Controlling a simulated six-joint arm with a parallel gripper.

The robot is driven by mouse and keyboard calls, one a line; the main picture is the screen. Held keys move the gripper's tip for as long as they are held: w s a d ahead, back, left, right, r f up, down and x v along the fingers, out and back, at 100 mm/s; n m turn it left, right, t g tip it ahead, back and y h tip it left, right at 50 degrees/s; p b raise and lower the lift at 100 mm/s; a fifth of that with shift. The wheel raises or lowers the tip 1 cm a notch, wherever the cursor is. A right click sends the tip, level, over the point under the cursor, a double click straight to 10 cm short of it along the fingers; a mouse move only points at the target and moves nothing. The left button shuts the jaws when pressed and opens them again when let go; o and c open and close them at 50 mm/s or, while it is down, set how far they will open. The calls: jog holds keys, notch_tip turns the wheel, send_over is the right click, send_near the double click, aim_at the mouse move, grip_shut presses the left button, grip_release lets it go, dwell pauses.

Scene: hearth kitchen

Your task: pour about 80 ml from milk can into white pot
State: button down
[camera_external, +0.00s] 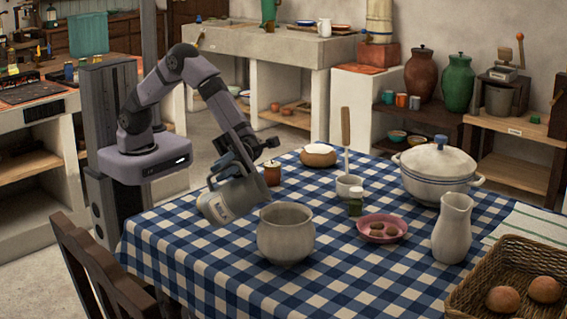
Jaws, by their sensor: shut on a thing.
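The milk can (228,204) is a pale grey can with lettering on its side. My gripper (233,168) is shut on it and holds it tilted, to the left of the white pot. The white pot (285,238) is an open, round, off-white pot standing upright on the checked cloth. The can's right side is close to the pot's left rim; I cannot tell whether they touch. No stream of milk shows between them. The inside of the pot and the level in the can are hidden.
The table (190,262) has a blue-and-white checked cloth. Behind the pot are a small brown jar (272,173), a white cup (349,188) and a pink dish (382,229). A lidded tureen (437,172), a white jug (453,228) and a basket (490,265) stand right.

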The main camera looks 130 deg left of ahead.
aim_at(215, 206)
jog(key=shift+s, duration=0.1)
dwell(0.5)
jog(key=shift+s+d+f+m+b, duration=0.2)
jog(key=shift+s+d+m+b, duration=0.05)
jog(key=shift+m+b, duration=0.3)
jog(key=shift+s+d+f+m+g+b, duration=0.2)
jog(key=shift+s+f+m+g+b, duration=0.05)
jog(key=shift+f+m+b, duration=0.3)
jog(key=shift+s+d+f+m+g+b, duration=0.15)
jog(key=shift+s+f+m+g+b, duration=0.1)
jog(key=shift+f+m+b, duration=0.25)
jog(key=shift+s+d+r+m+b, duration=0.1)
jog(key=shift+s+d+m+b, duration=0.15)
jog(key=shift+m+b, duration=0.25)
jog(key=s+d+f+m+g+b, duration=0.1)
jog(key=s+d+f+m+b, duration=0.3)
jog(key=f+m+b, duration=0.4)
jog(key=s+f+b, duration=0.1)
jog(key=b, duration=0.3)
jog(key=shift+s+f+g+y, duration=0.2)
jog(key=shift+g+y, duration=0.2)
jog(key=shift+d+m, duration=0.1)
jog(key=shift+m, duration=0.2)
jog(key=shift+r, duration=0.1)
